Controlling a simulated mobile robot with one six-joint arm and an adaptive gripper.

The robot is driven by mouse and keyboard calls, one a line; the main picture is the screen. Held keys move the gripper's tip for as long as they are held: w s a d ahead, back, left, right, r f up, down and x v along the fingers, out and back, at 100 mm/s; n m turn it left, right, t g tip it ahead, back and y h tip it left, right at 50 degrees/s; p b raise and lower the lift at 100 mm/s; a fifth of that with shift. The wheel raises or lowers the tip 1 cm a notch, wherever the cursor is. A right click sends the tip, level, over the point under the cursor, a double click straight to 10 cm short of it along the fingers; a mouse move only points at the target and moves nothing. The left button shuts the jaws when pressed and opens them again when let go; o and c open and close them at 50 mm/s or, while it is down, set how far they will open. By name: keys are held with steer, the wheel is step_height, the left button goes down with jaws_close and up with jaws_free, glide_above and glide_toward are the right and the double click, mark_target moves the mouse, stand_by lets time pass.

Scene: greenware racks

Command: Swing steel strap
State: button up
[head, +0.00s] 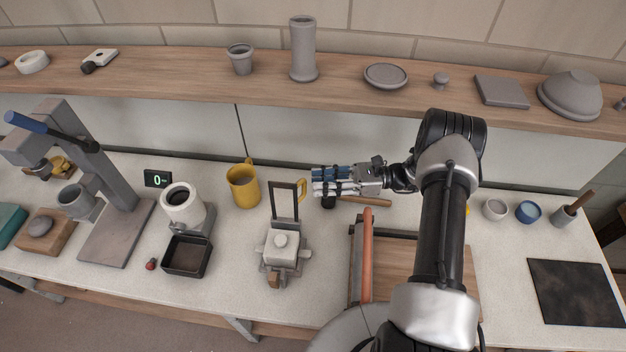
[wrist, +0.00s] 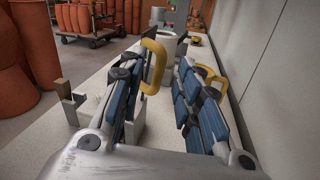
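The steel strap (head: 284,184) is a dark rectangular frame standing upright over a pale block-shaped device (head: 283,248) on the bench. A yellow curved handle (head: 302,190) is at the strap's right side. It also shows in the wrist view (wrist: 154,66), between my two fingers and nearer the left one. My gripper (head: 314,181) is open and empty, to the right of the handle, fingers pointing left. In the wrist view my gripper (wrist: 161,70) has its fingers spread, and they hide much of the device. I cannot tell whether a finger touches the handle.
A yellow mug (head: 243,189) stands left of the strap; a white machine (head: 183,205) with a dark tray (head: 186,258) is further left. The shelf (head: 200,80) holds grey pieces. A wooden board (head: 388,275) lies right.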

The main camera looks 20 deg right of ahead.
steer(key=shift+w+a, duration=0.15)
steer(key=shift+a, duration=0.55)
steer(key=shift+w+a, duration=0.1)
steer(key=shift+a, duration=0.55)
steer(key=shift+c, duration=0.2)
jaws_close()
